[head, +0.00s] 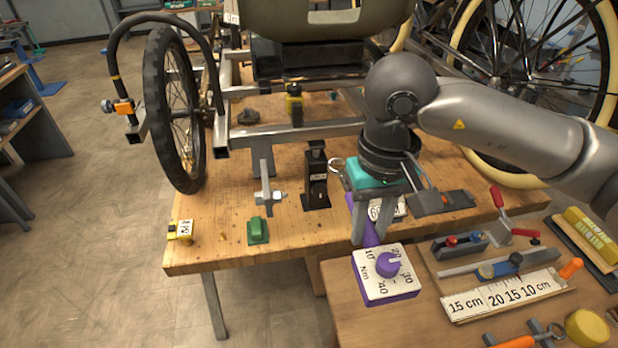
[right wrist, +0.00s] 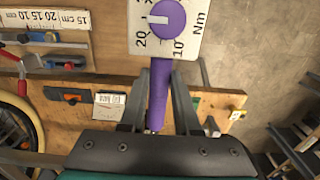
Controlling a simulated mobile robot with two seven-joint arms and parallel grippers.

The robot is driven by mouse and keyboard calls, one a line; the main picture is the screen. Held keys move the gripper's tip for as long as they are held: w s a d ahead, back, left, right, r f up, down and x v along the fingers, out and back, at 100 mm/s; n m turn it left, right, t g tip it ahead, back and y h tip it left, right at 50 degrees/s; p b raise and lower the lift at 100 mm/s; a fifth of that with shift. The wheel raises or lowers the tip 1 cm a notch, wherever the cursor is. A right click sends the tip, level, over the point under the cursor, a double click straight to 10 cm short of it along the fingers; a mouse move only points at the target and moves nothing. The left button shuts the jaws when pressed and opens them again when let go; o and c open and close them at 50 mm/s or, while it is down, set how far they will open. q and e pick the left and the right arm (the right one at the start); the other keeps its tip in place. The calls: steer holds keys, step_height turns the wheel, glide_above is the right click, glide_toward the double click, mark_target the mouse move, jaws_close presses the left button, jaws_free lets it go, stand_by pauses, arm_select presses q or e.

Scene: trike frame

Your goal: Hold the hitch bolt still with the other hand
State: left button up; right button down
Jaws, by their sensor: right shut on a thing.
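The silver hitch bolt (head: 268,197) shows at the lower end of the frame's hanging bracket (head: 262,155), near the bench front. No gripper touches it in the head view. My right gripper (head: 368,228) is to its right, shut on the purple handle of a torque tool; the handle (right wrist: 158,95) runs between the fingers (right wrist: 160,80) in the right wrist view. The tool's white square dial with a purple knob (head: 388,264) hangs over the gap by the side table, marked Nm. My left gripper is not in view.
A green block (head: 258,231) and a yellow tape measure (head: 181,230) lie on the wooden workbench (head: 215,255). A black upright stand (head: 316,178) is between bolt and right gripper. The side table (head: 440,335) holds clamps and a ruler block (head: 505,294). The bench's front left is mostly clear.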

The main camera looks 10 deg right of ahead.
steer(key=shift+s+a+f+g, duration=0.15)
steer(key=shift+a+g, duration=0.15)
steer(key=shift+a, duration=0.2)
steer(key=a+r+m+g+y, duration=0.2)
steer(key=a+m+g+y, duration=0.3)
steer(key=y, duration=0.3)
steer(key=w+d+r+m+t+y, duration=0.4)
steer(key=w+m+t+y, duration=0.1)
steer(key=y, duration=0.5)
steer(key=w+m, duration=0.1)
steer(key=w, duration=0.1)
steer(key=shift+w+d+r+t, duration=0.15)
steer(key=shift+w+d+t, duration=0.05)
steer(key=shift+w+t, duration=0.1)
